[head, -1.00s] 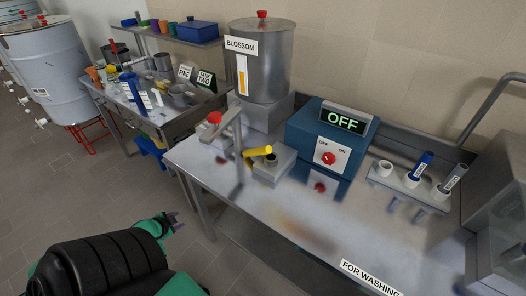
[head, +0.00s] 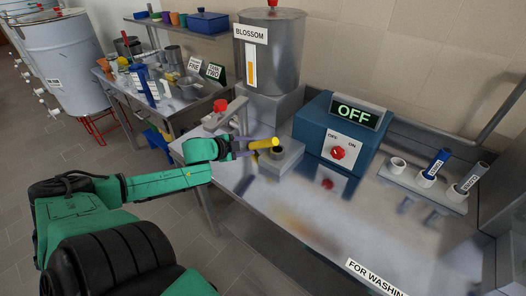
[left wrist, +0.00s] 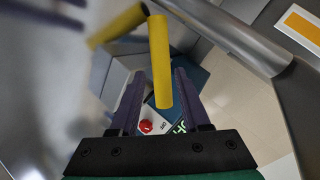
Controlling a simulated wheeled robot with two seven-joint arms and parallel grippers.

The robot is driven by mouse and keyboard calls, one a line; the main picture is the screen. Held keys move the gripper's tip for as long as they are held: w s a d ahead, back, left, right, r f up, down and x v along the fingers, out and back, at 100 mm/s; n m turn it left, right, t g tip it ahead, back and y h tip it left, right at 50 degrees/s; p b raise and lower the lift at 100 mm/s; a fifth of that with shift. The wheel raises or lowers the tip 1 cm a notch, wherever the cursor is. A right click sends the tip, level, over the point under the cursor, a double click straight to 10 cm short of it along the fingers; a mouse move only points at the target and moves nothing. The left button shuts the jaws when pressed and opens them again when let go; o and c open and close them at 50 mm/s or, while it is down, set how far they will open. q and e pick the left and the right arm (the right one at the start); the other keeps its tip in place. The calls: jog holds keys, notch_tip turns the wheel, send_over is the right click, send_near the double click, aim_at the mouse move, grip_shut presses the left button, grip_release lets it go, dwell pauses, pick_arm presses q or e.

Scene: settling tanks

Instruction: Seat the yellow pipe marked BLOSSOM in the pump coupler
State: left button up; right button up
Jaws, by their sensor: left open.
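The yellow pipe (head: 264,143) lies tilted beside the pump coupler (head: 278,153), a grey block with a dark round socket. Its right end is close to the socket; I cannot tell whether they touch. No marking on it is readable. My left gripper (head: 247,148) is open at the pipe's left end. In the left wrist view the pipe (left wrist: 160,60) shows between the two spread fingers (left wrist: 159,78), with gaps visible at both sides. A second yellow shape beside it looks like its reflection in the steel. My right gripper is not in view.
The steel tank labelled BLOSSOM (head: 270,55) stands behind. The blue pump box (head: 318,128) reads OFF. A grey tap post (head: 238,112) with a red knob (head: 220,105) rises near my gripper. A rack (head: 405,178) with blue and grey pipes is right. The front tabletop is clear.

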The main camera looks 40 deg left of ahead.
aim_at(259, 144)
pick_arm(q)
jog(key=shift+w+f, duration=0.25)
jog(key=shift+w, duration=0.1)
jog(key=b+x, duration=0.2)
jog(key=b, duration=0.1)
jog(key=shift+w+f, duration=0.25)
jog(key=shift+w, duration=0.25)
jog(key=shift+b+x, duration=0.45)
jog(key=shift+x, duration=0.5)
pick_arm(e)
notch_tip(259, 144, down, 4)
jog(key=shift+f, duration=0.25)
pick_arm(q)
grip_shut()
